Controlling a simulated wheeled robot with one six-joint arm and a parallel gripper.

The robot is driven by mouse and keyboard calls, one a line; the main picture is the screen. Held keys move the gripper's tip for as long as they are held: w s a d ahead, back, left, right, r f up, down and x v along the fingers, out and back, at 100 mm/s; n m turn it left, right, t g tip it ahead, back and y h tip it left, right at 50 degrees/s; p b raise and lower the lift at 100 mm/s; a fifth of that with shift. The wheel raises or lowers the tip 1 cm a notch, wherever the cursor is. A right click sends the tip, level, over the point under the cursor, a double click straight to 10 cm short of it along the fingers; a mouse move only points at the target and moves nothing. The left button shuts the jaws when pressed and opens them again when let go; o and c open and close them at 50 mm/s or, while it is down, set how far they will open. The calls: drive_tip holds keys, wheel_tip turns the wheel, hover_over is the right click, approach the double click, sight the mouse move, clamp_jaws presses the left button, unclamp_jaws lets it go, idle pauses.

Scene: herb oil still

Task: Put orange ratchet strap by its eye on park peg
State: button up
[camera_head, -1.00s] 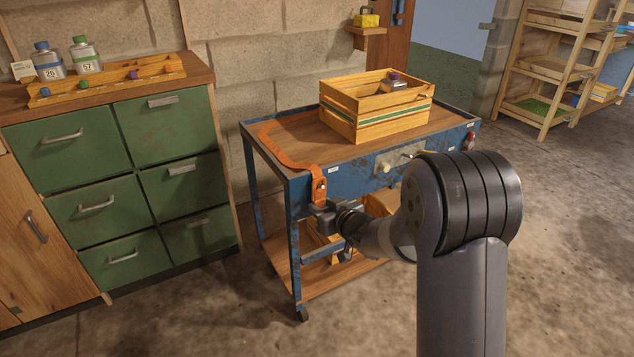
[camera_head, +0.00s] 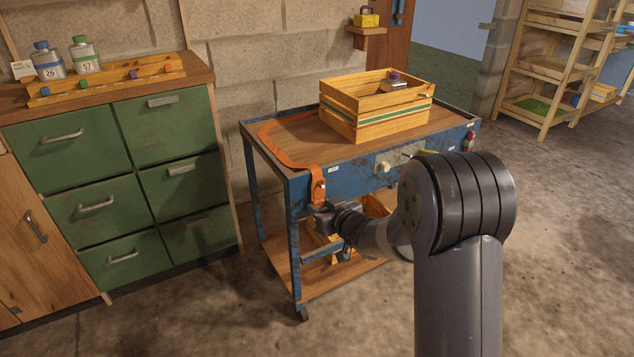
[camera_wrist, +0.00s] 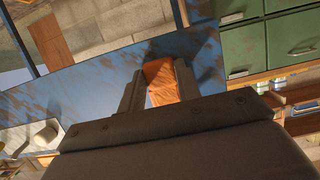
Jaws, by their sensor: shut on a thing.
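The orange ratchet strap (camera_head: 291,158) runs across the left part of the blue trolley's top and hangs over its front edge. Its hanging end shows a small metal fitting near the edge. My gripper (camera_head: 322,211) is at the lower end of the strap, in front of the trolley's blue front panel. In the wrist view the orange strap (camera_wrist: 160,82) lies between the two fingers of my gripper (camera_wrist: 159,88), which are shut on it. A pale knob on a light plate (camera_head: 386,166) sits on the front panel; I cannot tell whether it is the park peg.
A wooden crate (camera_head: 345,101) with a purple-capped container stands on the trolley top (camera_head: 300,137). Green drawers (camera_head: 89,203) stand at the left, with cans and a wooden rack on top. The floor (camera_head: 190,310) in front is clear.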

drive_tip(key=o, duration=1)
drive_tip(key=shift+o, duration=0.2)
drive_tip(key=p+v, duration=0.2)
drive_tip(key=v, duration=0.9)
drive_tip(key=shift+p, duration=0.4)
drive_tip(key=shift+w+a, duration=0.15)
drive_tip(key=shift+w, duration=0.05)
drive_tip(key=b+x, duration=0.3)
drive_tip(key=x, duration=0.7)
drive_tip(key=shift+w+a+f, duration=0.1)
drive_tip(key=shift+w+f, duration=0.05)
drive_tip(key=shift+w+r, duration=0.1)
drive_tip(key=shift+r, duration=0.1)
